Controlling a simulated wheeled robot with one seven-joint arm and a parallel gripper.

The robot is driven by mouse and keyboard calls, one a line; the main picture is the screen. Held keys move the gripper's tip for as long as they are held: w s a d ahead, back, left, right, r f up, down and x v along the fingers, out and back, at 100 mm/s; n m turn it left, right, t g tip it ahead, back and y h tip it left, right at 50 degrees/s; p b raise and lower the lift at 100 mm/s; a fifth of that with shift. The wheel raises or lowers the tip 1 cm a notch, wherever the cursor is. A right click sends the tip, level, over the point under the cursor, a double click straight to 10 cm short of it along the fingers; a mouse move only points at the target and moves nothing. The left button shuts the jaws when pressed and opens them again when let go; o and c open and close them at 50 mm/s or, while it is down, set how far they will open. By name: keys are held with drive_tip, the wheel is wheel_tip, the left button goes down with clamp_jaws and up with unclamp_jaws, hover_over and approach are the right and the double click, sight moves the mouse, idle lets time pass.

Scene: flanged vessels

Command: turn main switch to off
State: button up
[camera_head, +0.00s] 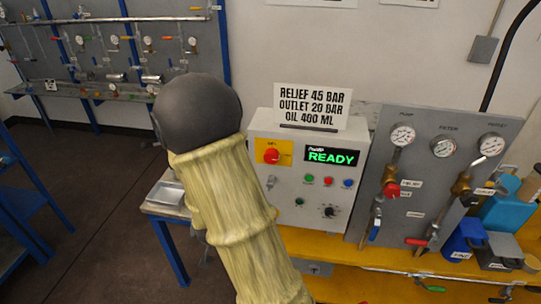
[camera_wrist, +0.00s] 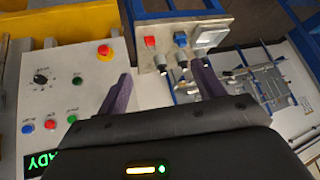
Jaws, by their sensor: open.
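The main switch (camera_head: 271,155) is a red rotary handle on a yellow plate, at the upper left of the grey control box (camera_head: 258,128) in the head view. The handle's exact setting is too small to read. The box's green display (camera_head: 332,156) reads READY. In the wrist view the box (camera_wrist: 60,105) is at the left, turned around, with part of the display (camera_wrist: 45,165) at the bottom corner. The main switch is hidden there behind my gripper body. My gripper (camera_wrist: 162,70) has two purple fingers, spread and empty, right of the box. My arm hides it in the head view.
A red mushroom button (camera_wrist: 104,50) and black knob (camera_wrist: 40,76) are on the box face. A gauge panel (camera_head: 440,130) with valves stands at right. A sign (camera_head: 312,106) tops the box.

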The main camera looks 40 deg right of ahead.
sight(270, 160)
drive_tip(key=s+d+r+m+t+h+p, duration=0.1)
drive_tip(key=d+r+t+h+p, duration=0.1)
drive_tip(key=d+h, duration=0.3)
drive_tip(key=s+d+r+m+t+h+p, duration=0.1)
drive_tip(key=d+r+m+t+h+p, duration=0.1)
drive_tip(key=d+h, duration=0.3)
drive_tip(key=d+p, duration=0.1)
drive_tip(key=d, duration=0.3)
drive_tip(key=shift+s+r+t+h+p, duration=0.15)
drive_tip(key=shift+s+t+h+p, duration=0.1)
drive_tip(key=shift+t+h+p, duration=0.15)
drive_tip(key=shift+w+d+b, duration=0.1)
drive_tip(key=shift+w+b, duration=0.1)
drive_tip(key=shift+b, duration=0.5)
drive_tip(key=b+x, duration=0.2)
drive_tip(key=b, duration=0.5)
drive_tip(key=shift+d+f, duration=0.2)
drive_tip(key=p+x, duration=0.1)
drive_tip(key=x, duration=0.3)
drive_tip(key=p+x, duration=0.1)
drive_tip(key=x, duration=0.4)
drive_tip(key=p+x, duration=0.2)
drive_tip(key=x, duration=0.2)
drive_tip(key=shift+w+d+r, duration=0.25)
drive_tip(key=shift+d+r, duration=0.05)
drive_tip(key=shift+w+d+f, duration=0.1)
drive_tip(key=shift+w+d, duration=0.25)
